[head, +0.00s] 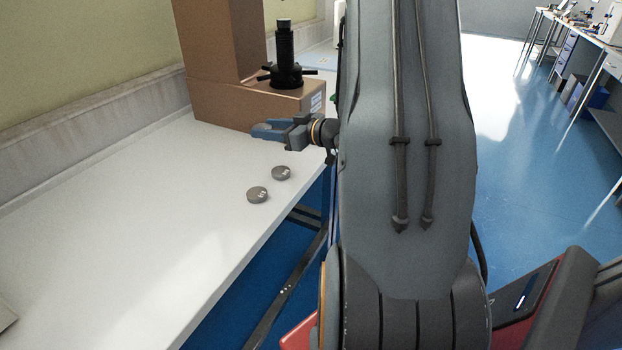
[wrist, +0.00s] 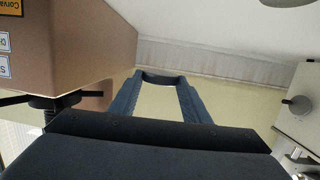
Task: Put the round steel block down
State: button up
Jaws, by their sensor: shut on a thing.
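My gripper (head: 262,129), with blue-grey fingers, is beside the base of the brown tester, above the white bench's right edge. In the wrist view its fingers (wrist: 160,85) reach out with a gap between them and come together at a dark piece across the tips. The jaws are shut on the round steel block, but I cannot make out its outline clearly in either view. Two other round grey blocks lie flat on the bench, one nearer (head: 257,195) and one farther (head: 281,173), below and apart from my gripper.
The brown tester (head: 225,95) stands at the back of the bench, with a dark spindle and handled collar (head: 285,70). The white bench top (head: 130,215) is mostly bare in front and left. A pale machine with a knob (wrist: 297,105) shows at right in the wrist view.

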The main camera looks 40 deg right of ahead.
jog(key=n+y+b, duration=0.1)
jog(key=b, duration=0.3)
send_over(320, 164)
jog(key=s+a, duration=0.2)
notch_tip(320, 164, down, 2)
jog(key=shift+d+f+b, duration=0.1)
jog(key=shift+f+b, duration=0.3)
jog(key=shift+f, duration=4.5)
jog(key=shift+f, duration=0.1)
